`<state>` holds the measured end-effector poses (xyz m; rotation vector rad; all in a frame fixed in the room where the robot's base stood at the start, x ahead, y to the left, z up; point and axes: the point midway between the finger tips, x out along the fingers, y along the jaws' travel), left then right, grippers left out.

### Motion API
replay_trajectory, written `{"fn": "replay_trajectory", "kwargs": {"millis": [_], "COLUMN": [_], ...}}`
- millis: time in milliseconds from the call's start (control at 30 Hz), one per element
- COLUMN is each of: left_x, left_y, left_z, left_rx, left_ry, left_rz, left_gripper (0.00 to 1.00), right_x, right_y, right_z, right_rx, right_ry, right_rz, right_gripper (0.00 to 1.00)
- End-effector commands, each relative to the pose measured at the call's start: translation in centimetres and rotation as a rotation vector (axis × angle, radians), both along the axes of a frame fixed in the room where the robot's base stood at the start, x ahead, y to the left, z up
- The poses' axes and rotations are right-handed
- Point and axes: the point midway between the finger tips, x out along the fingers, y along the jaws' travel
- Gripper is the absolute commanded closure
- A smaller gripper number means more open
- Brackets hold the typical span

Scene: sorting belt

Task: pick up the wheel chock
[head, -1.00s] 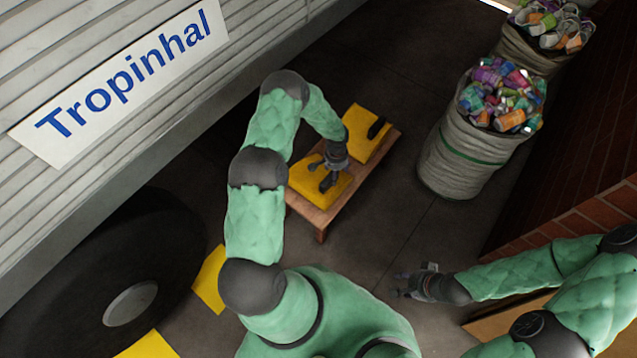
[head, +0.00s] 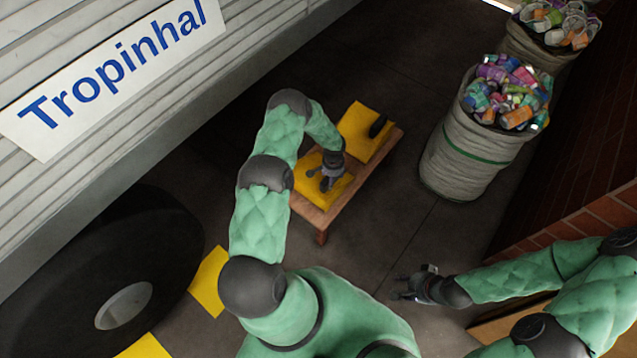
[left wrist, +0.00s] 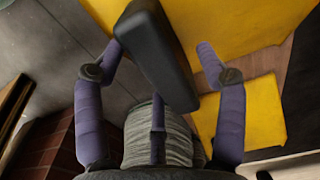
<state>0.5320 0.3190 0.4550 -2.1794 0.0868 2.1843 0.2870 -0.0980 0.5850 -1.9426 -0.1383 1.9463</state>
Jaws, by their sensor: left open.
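Two yellow wheel chocks lie on a low wooden table. My left gripper (head: 328,184) is over the nearer chock (head: 312,191) in the head view and partly hides it. The farther chock (head: 357,118) has a dark handle (head: 378,125) on it. In the left wrist view, a dark handle (left wrist: 157,52) on the nearer chock (left wrist: 225,25) lies between the spread fingers of my left gripper (left wrist: 160,65). The fingers stand apart around the handle. My right gripper (head: 402,288) is open and empty over the floor, away from the table.
The wooden table (head: 312,212) stands on a dark floor. A large sack of cans (head: 465,150) stands right of it, with another sack behind. A big tyre (head: 60,270) and yellow floor pieces (head: 208,281) are at left. Floor between the table and my right gripper is clear.

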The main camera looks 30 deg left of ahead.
Motion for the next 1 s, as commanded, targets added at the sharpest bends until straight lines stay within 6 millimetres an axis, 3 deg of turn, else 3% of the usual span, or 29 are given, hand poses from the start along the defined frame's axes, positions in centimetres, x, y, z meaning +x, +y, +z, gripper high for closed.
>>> {"fn": "replay_trajectory", "kwargs": {"millis": [1000], "left_x": [0.11], "left_y": [0.06], "left_z": [-0.99], "left_rx": [0.001], "left_ry": [-0.002], "left_rz": [0.001], "left_gripper": [0.29], "right_x": [0.01], "right_y": [-0.01], "right_z": [-0.94], "right_rx": [0.0], "right_ry": [0.0], "right_rz": [0.0], "right_gripper": [0.6]}}
